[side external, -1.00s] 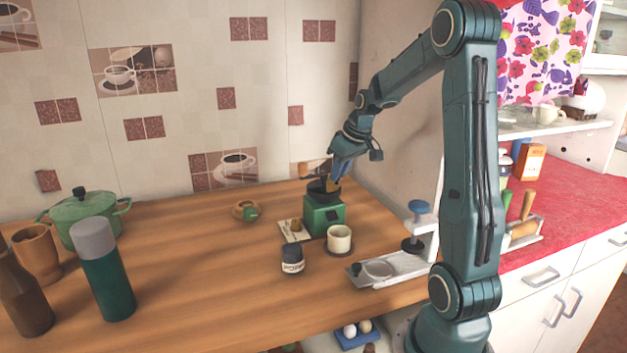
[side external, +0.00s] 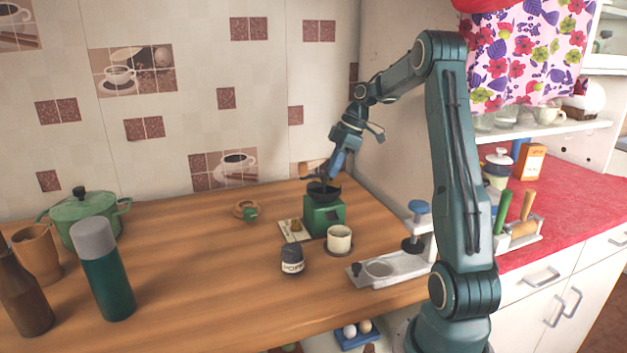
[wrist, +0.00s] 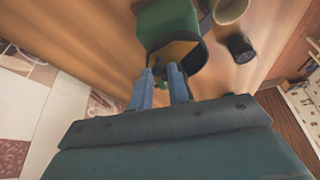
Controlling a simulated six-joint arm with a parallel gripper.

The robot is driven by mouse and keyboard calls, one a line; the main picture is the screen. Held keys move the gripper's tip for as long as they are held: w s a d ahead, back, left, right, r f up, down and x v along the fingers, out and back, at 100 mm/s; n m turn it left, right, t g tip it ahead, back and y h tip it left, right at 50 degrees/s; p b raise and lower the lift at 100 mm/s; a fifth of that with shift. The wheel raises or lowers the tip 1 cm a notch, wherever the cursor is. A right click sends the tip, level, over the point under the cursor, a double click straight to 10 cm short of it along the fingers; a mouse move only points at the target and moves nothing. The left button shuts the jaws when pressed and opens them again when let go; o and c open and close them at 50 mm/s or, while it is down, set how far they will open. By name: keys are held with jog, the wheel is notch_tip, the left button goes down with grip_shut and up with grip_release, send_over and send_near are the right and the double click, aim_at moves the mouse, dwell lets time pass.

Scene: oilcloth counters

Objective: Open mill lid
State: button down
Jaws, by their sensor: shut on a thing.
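The mill is a green box (side external: 323,219) with a dark, round top (side external: 323,194), standing toward the back right of the wooden counter. In the wrist view the green body (wrist: 166,22) is at the top, with a dark curved rim (wrist: 199,55) and a tan area inside it. My gripper (side external: 322,181) is right over the mill's top, reaching down. In the wrist view its blue fingers (wrist: 164,72) are close together at the rim, shut on the mill lid. The grasped part is small and mostly hidden between the fingertips. How far the lid is raised is unclear.
A cream cup (side external: 339,238) and a dark labelled jar (side external: 292,262) stand in front of the mill. A pale stand with a blue knob (side external: 418,207) is at right. A green pot (side external: 88,222) and a flask (side external: 107,284) are at left. The counter's middle is mostly clear.

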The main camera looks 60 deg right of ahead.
jog(key=shift+w+d+n+y, duration=0.15)
jog(key=shift+w+n+y, duration=0.25)
jog(key=shift+n, duration=0.6)
jog(key=c, duration=1.6)
grip_release()
jog(key=shift+r, duration=0.1)
jog(key=shift+v, duration=3.6)
jog(key=shift+w, duration=0.1)
jog(key=shift+r, duration=0.1)
